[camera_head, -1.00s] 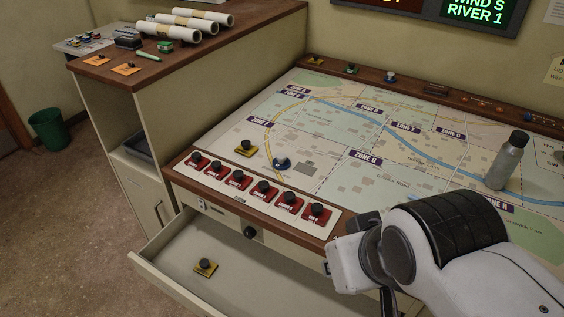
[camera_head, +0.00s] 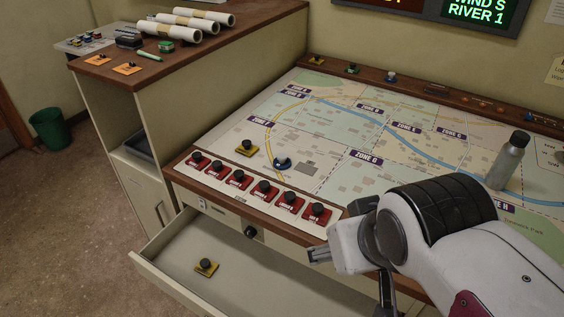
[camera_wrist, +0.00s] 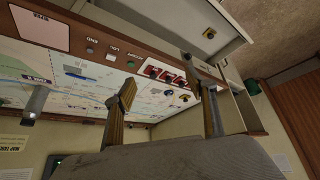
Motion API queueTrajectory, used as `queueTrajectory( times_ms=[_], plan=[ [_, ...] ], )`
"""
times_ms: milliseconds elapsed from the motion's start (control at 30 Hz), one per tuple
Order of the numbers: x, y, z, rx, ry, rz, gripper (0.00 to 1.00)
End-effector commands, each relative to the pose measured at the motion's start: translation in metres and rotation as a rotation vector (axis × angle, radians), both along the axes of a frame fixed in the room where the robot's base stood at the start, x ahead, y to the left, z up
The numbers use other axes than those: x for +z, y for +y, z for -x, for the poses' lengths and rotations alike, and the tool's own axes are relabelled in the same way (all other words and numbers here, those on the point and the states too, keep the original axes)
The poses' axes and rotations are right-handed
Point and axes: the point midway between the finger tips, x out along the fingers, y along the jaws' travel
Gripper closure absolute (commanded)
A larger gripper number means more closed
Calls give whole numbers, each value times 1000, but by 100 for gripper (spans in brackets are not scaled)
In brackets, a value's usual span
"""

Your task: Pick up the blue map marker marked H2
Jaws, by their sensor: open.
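A round blue map marker (camera_head: 282,164) with a dark knob stands on the map board (camera_head: 330,150), behind the row of red markers. A small blue piece in the wrist view (camera_wrist: 168,93), between my fingers in the picture, looks like the same marker. Another blue-and-white piece (camera_head: 391,77) sits on the back rail. No H2 lettering is readable on either. My gripper (camera_wrist: 158,70) is open and empty, with its two fingers apart. In the head view the arm is at the lower right, over the console's front edge and clear of the markers.
Several red markers (camera_head: 264,188) line the front strip. A yellow marker (camera_head: 246,147) is on the map and another (camera_head: 206,266) lies in the open drawer (camera_head: 185,250). A metal bottle (camera_head: 507,160) stands on the map at right. Rolled papers (camera_head: 180,30) lie on the left cabinet.

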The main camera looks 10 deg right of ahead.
Motion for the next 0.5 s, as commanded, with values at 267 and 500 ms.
queueTrajectory(
  times_ms=[267, 500],
  plan=[
    [20, -32, -62, -47, -84, 85, 44],
    [36, -59, -124, -65, -170, 158, 44]
  ],
)
